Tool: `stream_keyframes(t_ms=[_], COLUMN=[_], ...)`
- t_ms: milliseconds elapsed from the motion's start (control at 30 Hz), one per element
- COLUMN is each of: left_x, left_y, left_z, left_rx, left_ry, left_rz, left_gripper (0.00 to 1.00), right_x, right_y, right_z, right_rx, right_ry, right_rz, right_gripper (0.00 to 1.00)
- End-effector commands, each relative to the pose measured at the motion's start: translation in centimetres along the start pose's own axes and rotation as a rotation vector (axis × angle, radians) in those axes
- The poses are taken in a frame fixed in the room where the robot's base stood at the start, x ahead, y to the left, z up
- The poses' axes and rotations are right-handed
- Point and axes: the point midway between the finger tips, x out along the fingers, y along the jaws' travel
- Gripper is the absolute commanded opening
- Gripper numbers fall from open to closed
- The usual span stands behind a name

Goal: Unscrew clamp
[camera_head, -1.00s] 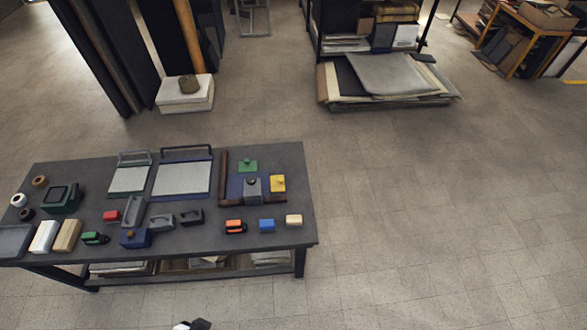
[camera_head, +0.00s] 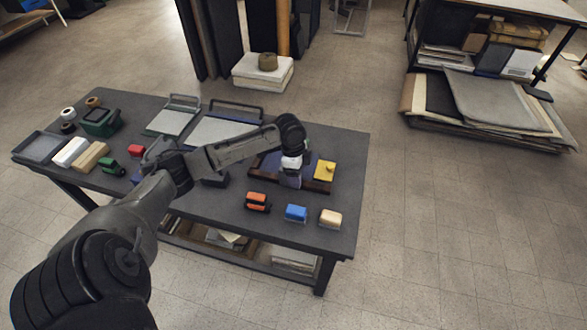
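A dark fixture with a brown raised edge (camera_head: 318,188) lies on the right half of the workbench. A small grey block (camera_head: 290,182), which may be the clamp, stands on it. A yellow block (camera_head: 325,170) with a small knob sits to its right. My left arm reaches in from the lower left, over the bench. My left gripper (camera_head: 291,163) points down directly above the grey block and covers its top. Its fingers are too small and hidden to tell open from shut, or whether they touch. My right gripper is not in view.
The workbench (camera_head: 340,240) also holds orange (camera_head: 257,201), blue (camera_head: 296,213) and tan (camera_head: 330,219) pieces in front. A dark tray (camera_head: 42,147) and pale blocks (camera_head: 72,151) lie at the left. Floor right of the bench is clear.

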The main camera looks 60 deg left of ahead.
Motion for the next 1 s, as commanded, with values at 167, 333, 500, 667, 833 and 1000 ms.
stream_keyframes(t_ms=[167, 333, 500, 667, 833, 1000], left_x=[-3.2, -7.0, -9.2, -8.7, -5.8, -2.7], left_y=[-7.0, -10.1, -11.2, -11.5, -11.8, -12.0], left_z=[4.2, 7.0, 8.5, 8.6, 7.9, 7.2], left_rx=[-0.048, -0.079, -0.093, -0.096, -0.096, -0.097], left_ry=[0.084, 0.167, 0.217, 0.231, 0.231, 0.231], left_rz=[-0.029, -0.053, -0.069, -0.072, -0.071, -0.071], left_gripper=[0.75, 0.75, 0.75, 0.75, 0.75, 0.75], right_x=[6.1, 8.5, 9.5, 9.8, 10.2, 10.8], right_y=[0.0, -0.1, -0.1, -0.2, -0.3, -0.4], right_z=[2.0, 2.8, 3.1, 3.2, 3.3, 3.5], right_rx=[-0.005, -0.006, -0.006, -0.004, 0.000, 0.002], right_ry=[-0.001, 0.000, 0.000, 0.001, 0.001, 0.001], right_rz=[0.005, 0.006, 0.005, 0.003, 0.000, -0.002], right_gripper=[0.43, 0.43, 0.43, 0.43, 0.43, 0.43])
